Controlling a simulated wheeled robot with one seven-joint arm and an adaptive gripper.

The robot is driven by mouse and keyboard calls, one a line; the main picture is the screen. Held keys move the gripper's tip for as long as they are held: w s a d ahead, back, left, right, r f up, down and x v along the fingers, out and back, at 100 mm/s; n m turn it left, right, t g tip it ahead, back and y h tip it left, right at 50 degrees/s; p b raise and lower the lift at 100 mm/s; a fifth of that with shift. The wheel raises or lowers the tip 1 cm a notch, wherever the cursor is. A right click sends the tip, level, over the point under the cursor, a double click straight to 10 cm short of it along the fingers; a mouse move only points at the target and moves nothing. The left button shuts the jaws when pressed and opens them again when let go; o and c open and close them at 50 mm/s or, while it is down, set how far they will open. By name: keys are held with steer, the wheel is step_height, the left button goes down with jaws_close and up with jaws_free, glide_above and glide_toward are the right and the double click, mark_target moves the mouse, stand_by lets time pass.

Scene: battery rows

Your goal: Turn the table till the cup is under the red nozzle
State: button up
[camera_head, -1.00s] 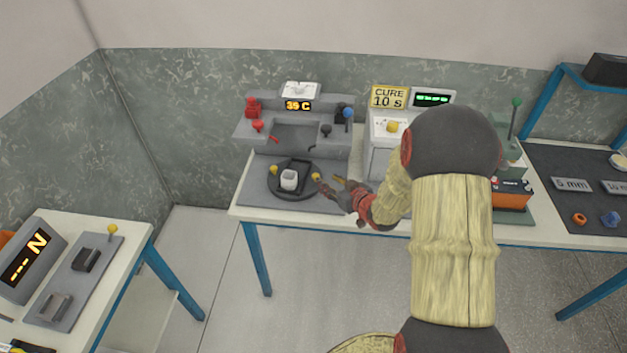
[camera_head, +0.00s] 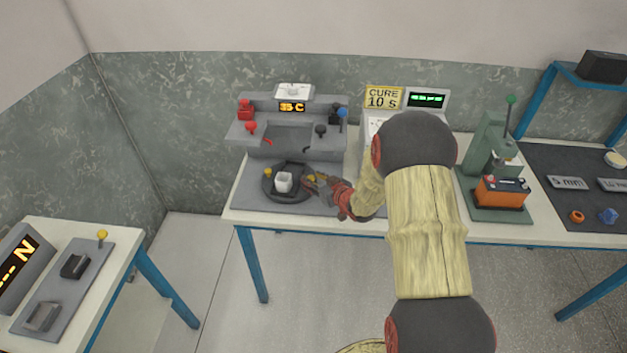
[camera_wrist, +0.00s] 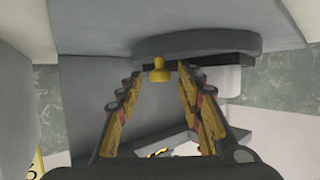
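The dark round turntable (camera_head: 270,192) sits at the front of the grey dispensing station. A white cup (camera_head: 284,184) stands upright on it, near its middle front. One yellow knob (camera_head: 267,172) is at the table's left edge and another yellow knob (camera_head: 311,178) at its right. A small red nozzle (camera_head: 268,142) is on the station's left side, behind and left of the cup; a dark nozzle (camera_head: 307,150) is on the right. My gripper (camera_head: 316,183) is at the right knob. In the wrist view my gripper (camera_wrist: 160,72) is open, with the yellow knob (camera_wrist: 159,73) between its fingertips.
A red lever (camera_head: 250,127) and a blue-topped lever (camera_head: 342,114) stand on the station. A green press (camera_head: 490,150) with an orange battery (camera_head: 502,192) is to the right. The white bench edge (camera_head: 300,218) is clear in front of the turntable.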

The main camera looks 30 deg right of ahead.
steer(key=shift+c, duration=0.8)
steer(key=c, duration=0.8)
jaws_close()
